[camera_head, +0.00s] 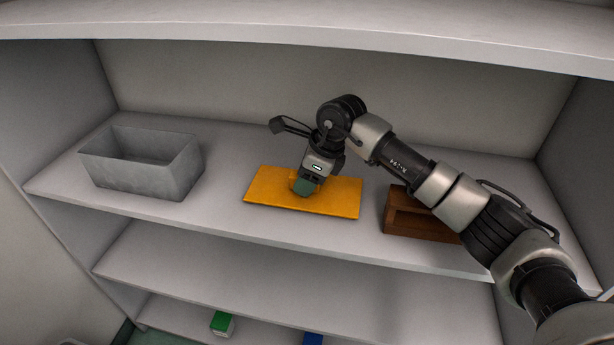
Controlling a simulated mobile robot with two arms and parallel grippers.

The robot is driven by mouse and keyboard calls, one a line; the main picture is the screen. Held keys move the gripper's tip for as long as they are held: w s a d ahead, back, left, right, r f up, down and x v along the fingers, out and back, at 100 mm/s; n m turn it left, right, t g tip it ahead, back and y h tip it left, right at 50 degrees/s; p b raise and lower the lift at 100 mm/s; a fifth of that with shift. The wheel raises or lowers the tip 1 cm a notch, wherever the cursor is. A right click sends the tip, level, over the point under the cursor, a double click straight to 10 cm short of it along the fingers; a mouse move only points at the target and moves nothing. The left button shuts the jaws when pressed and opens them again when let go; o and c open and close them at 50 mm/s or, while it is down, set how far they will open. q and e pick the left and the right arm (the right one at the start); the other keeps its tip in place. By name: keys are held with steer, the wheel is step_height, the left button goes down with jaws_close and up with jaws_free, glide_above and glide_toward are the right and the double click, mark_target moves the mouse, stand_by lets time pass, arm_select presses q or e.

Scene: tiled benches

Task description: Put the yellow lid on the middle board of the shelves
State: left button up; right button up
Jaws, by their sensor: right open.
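The yellow lid (340,197) is a flat orange-yellow rectangle. It lies flat on the wide shelf board (225,213) across the middle of the view, close to the front edge. My right gripper (305,186) points down at the lid's upper middle and covers a small part of it. Its jaws are open, and the lid lies flat under it. I cannot tell whether the fingertips touch the lid. My left gripper is not in view.
A grey open bin (170,170) stands left on the same board. A brown wooden block (408,217) sits at the right, partly behind my right arm. Another board (290,283) is below, with a green box (222,323) and a blue item (313,339) lower still. A board (300,38) hangs above.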

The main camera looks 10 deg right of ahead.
steer(key=v, duration=1.2)
steer(key=shift+b, duration=0.45)
